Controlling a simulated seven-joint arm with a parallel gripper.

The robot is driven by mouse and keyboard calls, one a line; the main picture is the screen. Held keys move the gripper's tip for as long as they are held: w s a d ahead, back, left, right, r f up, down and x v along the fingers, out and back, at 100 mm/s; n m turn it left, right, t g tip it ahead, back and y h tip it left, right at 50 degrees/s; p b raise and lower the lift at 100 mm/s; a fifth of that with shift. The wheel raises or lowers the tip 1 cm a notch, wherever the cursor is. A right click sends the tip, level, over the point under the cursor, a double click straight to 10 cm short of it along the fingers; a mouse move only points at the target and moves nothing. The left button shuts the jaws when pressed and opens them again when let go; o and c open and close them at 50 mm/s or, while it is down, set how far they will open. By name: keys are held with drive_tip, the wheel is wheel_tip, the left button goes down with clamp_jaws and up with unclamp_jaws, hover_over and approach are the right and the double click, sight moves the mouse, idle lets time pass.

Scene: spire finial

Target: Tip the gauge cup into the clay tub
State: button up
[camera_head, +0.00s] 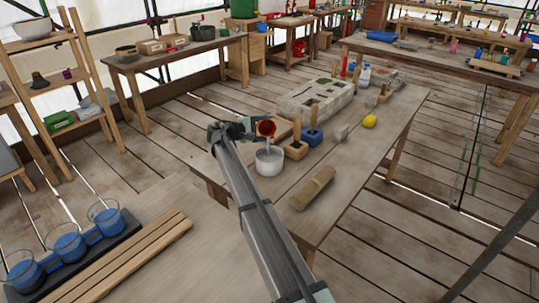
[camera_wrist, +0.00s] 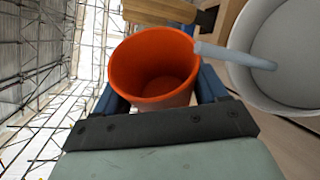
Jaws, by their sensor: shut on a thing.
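The gauge cup (camera_head: 265,129) is orange-red inside; it also shows in the wrist view (camera_wrist: 155,68). My gripper (camera_head: 245,130) is shut on it, with a blue finger on each side of the cup in the wrist view (camera_wrist: 158,85). The cup is tilted, its mouth towards the head camera, and its visible inside looks empty. The clay tub (camera_head: 269,165) is a whitish round tub on the table, just below and in front of the cup. In the wrist view the tub (camera_wrist: 240,85) is at the right, with a pale grey stick (camera_wrist: 232,57) across its rim. The tub's contents are unclear.
Two upright-handled tools, one wooden (camera_head: 296,150) and one blue (camera_head: 313,138), stand right of the tub. A tan roll (camera_head: 313,188) lies in front, and a grey stone block (camera_head: 315,97) lies behind. Blue-filled glasses (camera_head: 68,246) stand at the lower left.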

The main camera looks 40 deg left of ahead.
drive_tip(key=shift+s+d+f+m+t, duration=0.15)
drive_tip(key=shift+f+m+t, duration=0.2)
drive_tip(key=shift+m, duration=0.45)
idle(0.5)
drive_tip(key=shift+s+d+r, duration=0.1)
drive_tip(key=shift+d, duration=0.05)
drive_tip(key=shift+s+d+r+m, duration=0.15)
drive_tip(key=shift+s+d+m, duration=0.1)
drive_tip(key=shift+m, duration=0.15)
drive_tip(key=shift+s+d+t, duration=0.1)
drive_tip(key=shift+t, duration=0.15)
drive_tip(key=shift+s+d+r, duration=0.1)
drive_tip(key=shift+d+r+m, duration=0.1)
drive_tip(key=shift+r+m, duration=0.05)
drive_tip(key=shift+m, duration=0.45)
drive_tip(key=shift+s+r+m+t, duration=0.1)
drive_tip(key=shift+s+m+t, duration=0.05)
drive_tip(key=shift+m+t, duration=0.15)
